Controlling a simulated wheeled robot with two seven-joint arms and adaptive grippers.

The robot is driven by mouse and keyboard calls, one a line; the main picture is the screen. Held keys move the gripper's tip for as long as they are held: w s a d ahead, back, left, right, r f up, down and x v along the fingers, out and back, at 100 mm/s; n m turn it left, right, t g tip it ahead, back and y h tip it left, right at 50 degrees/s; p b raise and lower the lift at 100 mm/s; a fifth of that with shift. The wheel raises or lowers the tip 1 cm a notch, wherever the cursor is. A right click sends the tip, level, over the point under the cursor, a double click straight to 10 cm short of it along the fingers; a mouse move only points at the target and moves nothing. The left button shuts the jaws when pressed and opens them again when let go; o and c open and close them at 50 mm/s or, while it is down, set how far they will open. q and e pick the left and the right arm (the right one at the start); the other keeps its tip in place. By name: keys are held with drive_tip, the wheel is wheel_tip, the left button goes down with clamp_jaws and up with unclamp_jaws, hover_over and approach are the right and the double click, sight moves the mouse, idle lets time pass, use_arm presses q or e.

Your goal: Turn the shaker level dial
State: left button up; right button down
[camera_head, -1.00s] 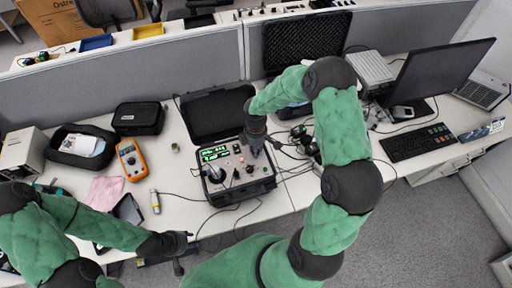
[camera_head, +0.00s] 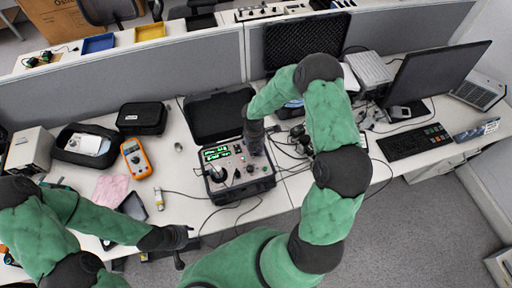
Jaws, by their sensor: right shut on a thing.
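The shaker calibrator is an open black case with a grey control panel (camera_head: 232,181) and a lit green display (camera_head: 216,154), at the centre of the desk. A small round shaker head (camera_head: 217,174) stands at the panel's left. Several small knobs and sockets show on the panel. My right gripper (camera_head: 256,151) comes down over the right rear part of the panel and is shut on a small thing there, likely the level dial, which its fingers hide. My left gripper (camera_head: 186,247) is open and empty at the desk's front edge, left of and in front of the case.
An orange multimeter (camera_head: 136,158), a black pouch (camera_head: 141,118) and a pink cloth (camera_head: 111,189) lie to the left. Cables run around the case. A keyboard (camera_head: 416,142) and monitor (camera_head: 437,78) stand to the right. A grey partition (camera_head: 120,83) closes off the back.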

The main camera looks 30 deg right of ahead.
drive_tip(key=shift+n+p, duration=0.8)
drive_tip(key=shift+n, duration=1.1)
drive_tip(key=c, duration=1.3)
unclamp_jaws()
drive_tip(key=shift+o, duration=0.2)
wheel_tip(320, 180, up, 12)
drive_tip(key=shift+w+a, duration=0.2)
drive_tip(key=shift+a, duration=0.05)
